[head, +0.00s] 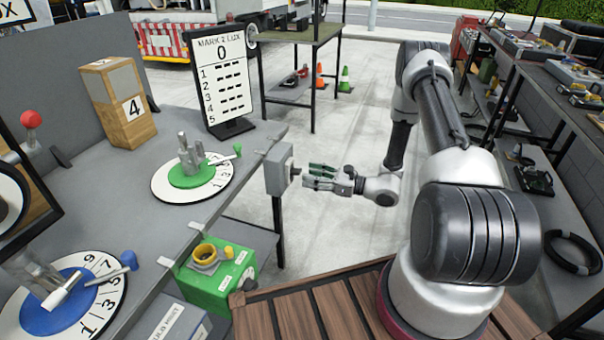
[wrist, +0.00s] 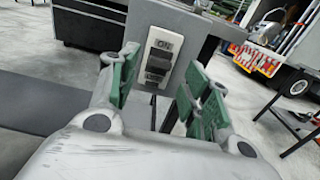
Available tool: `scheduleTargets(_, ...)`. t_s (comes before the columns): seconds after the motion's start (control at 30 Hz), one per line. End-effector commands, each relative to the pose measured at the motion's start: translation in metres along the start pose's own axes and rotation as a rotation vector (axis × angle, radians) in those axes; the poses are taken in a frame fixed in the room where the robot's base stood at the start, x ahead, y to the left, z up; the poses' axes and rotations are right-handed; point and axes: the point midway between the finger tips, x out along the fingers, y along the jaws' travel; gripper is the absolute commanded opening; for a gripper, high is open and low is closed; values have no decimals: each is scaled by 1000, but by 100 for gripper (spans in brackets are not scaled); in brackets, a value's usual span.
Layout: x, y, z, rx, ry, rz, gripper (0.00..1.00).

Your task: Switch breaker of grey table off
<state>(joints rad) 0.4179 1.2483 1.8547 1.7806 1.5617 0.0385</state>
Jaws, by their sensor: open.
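The breaker (head: 279,168) is a grey box on the right end of the grey table (head: 178,237). In the wrist view its white switch plate (wrist: 171,44) faces me, with ON at the top and a dark rocker (wrist: 160,58) below. The lower label is partly hidden, and I cannot tell which way the rocker is tipped. My gripper (head: 319,177) is to the right of the breaker, pointing at it, a short gap away. In the wrist view its green fingers (wrist: 163,68) are apart and empty, with the rocker seen between them.
The table carries a green dial (head: 192,180), a blue dial (head: 55,310), a wooden box (head: 117,105) and a MARK 2 LUX board (head: 222,80). Shelves (head: 560,120) line the right. Floor between is clear.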

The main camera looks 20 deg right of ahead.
Motion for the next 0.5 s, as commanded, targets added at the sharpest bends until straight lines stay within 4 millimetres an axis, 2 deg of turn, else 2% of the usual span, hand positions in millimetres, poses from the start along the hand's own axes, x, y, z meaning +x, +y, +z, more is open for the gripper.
scheduleTargets(0.1, 20, 1, 0, -1, -1, 3, 48)
scheduleTargets(0.2, 31, 0, 0, -1, -1, 1, 48)
scheduleTargets(0.5, 39, 0, 0, -1, -1, 0, 48)
